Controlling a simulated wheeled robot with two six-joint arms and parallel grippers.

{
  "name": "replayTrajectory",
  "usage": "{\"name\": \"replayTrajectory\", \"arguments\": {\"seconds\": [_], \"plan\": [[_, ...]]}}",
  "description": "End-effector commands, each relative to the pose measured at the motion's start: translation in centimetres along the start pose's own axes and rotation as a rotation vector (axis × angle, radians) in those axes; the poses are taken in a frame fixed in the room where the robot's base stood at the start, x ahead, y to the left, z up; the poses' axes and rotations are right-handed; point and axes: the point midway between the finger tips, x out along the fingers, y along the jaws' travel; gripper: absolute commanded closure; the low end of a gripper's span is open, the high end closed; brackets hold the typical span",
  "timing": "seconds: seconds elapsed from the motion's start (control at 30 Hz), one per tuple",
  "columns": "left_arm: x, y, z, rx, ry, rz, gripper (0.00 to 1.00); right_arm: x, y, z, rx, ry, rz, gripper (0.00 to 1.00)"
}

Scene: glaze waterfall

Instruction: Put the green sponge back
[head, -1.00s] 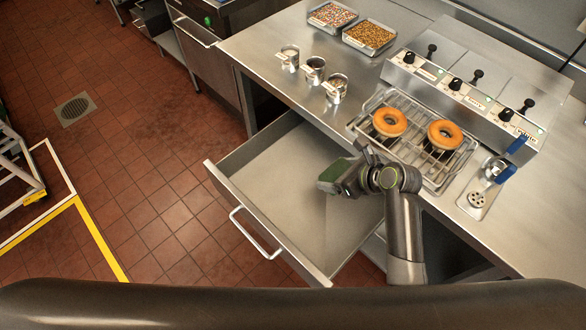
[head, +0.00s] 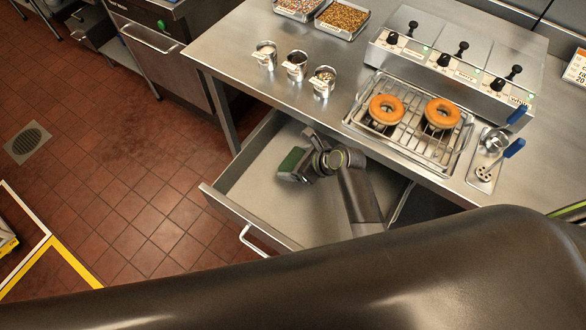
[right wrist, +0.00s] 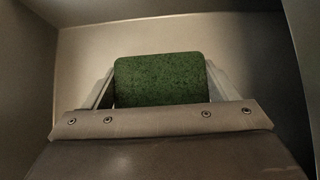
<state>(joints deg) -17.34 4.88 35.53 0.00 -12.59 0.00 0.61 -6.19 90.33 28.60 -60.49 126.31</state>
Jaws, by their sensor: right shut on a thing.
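The green sponge (head: 291,161) is held in my right gripper (head: 293,165), over the open drawer (head: 222,183) under the counter. In the right wrist view the sponge (right wrist: 160,80) sits between both fingers, with the drawer's bare floor and walls around it. My right gripper is shut on the sponge. I cannot tell whether the sponge touches the drawer floor. My left gripper is not in view.
On the counter stand a wire rack (head: 411,139) with two donuts, several small metal cups (head: 296,66), and two trays of toppings at the back. A ladle tray (head: 484,174) is at the right. The drawer's left part is empty.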

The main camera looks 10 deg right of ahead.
Motion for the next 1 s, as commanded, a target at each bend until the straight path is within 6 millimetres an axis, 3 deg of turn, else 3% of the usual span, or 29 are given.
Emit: {"name": "replayTrajectory", "arguments": {"seconds": [0.17, 0.4, 0.87, 0.9, 1.0], "plan": [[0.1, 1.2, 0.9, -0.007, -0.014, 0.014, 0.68, 1.1, 0.0, -1.1, 0.000, 0.000, 0.001, 0.44], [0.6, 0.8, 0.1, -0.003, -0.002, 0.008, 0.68, 3.3, 0.0, -3.3, -0.001, 0.000, 0.000, 0.44], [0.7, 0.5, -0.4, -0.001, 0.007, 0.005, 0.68, 3.8, 0.0, -3.8, 0.000, 0.000, 0.000, 0.44], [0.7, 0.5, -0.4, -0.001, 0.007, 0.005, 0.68, 3.8, 0.0, -3.8, -0.001, -0.001, 0.000, 0.16], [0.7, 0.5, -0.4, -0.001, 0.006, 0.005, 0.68, 3.8, 0.0, -3.8, -0.001, -0.001, 0.000, 0.03]]}}
